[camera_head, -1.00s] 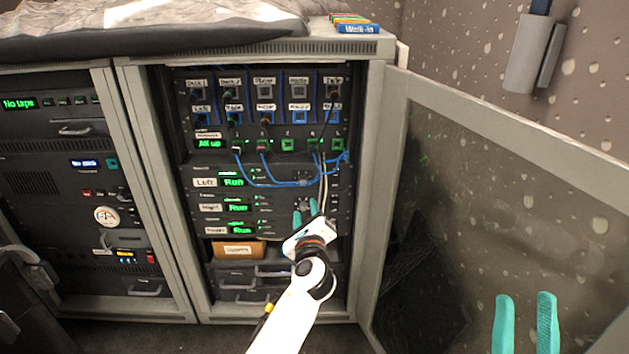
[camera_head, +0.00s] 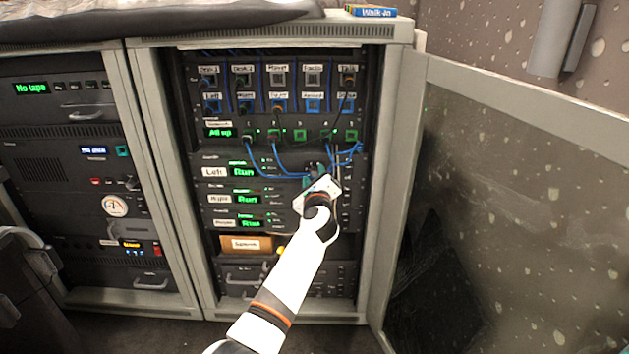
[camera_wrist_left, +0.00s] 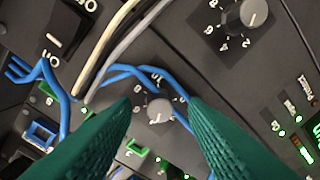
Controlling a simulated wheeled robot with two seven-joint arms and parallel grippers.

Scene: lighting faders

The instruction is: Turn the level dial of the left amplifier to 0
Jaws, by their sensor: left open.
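The left amplifier (camera_head: 214,172) is the rack unit labelled "Left" with a green "Run" display, below the patch panel. My left gripper (camera_head: 316,179) is at its right part, fingers pointing into the rack, and covers its dial in the head view. In the left wrist view a grey round dial (camera_wrist_left: 160,109) with numbers around it appears between the open teal fingers; from its place beside the patch ports it looks like the left amplifier's. I cannot see contact or read its setting. My right gripper is out of view.
Blue cables (camera_wrist_left: 125,72) loop close by the dial and fingers, and a pale cable (camera_wrist_left: 105,45) runs past. Another dial (camera_wrist_left: 247,14) and a rocker switch (camera_wrist_left: 70,25) lie nearby. The open cabinet door (camera_head: 510,210) stands at the right.

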